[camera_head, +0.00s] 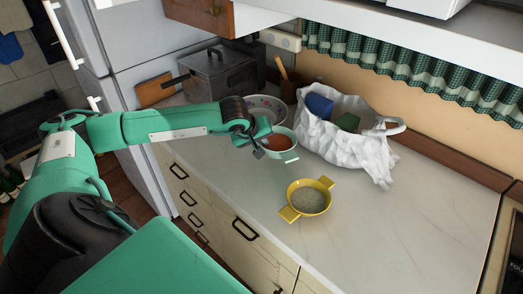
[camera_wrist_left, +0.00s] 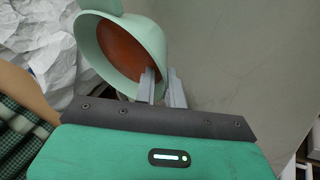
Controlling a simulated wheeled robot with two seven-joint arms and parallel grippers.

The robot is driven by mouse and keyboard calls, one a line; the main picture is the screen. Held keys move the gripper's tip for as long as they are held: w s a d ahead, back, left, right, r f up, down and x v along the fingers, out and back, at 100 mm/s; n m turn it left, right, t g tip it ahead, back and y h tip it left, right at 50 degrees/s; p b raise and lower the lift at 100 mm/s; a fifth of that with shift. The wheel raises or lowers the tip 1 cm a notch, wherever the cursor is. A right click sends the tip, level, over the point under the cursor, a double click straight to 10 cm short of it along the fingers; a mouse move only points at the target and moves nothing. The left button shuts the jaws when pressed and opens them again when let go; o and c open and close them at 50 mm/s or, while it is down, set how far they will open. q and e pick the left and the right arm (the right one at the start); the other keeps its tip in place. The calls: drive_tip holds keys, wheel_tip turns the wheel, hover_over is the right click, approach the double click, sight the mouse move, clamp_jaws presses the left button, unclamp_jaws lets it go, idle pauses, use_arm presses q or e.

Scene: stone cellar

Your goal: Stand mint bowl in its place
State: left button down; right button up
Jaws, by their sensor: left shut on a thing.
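The mint bowl (camera_head: 283,153) has a pale green rim and outside, a small flat handle and an orange-brown inside. It is near the middle of the head view, over the counter's front part; I cannot tell for sure whether it touches the counter. My left gripper (camera_head: 259,149) is shut on its near left side. In the left wrist view the bowl (camera_wrist_left: 152,32) is at the top, with the fingers (camera_wrist_left: 160,88) at its rim. My right gripper is not in view.
A yellow two-handled bowl (camera_head: 292,194) of grainy stuff stands right of the mint bowl. Behind are a white bag (camera_head: 340,152) with blue and green things, a pale round bowl (camera_head: 283,103) and a metal box (camera_head: 215,75). The counter's right part (camera_head: 420,220) is clear.

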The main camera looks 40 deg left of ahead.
use_arm(q)
drive_tip(key=shift+f+p, duration=0.5)
drive_tip(key=shift+f, duration=1.8)
drive_tip(key=shift+f, duration=0.1)
drive_tip(key=c, duration=1.5)
unclamp_jaws()
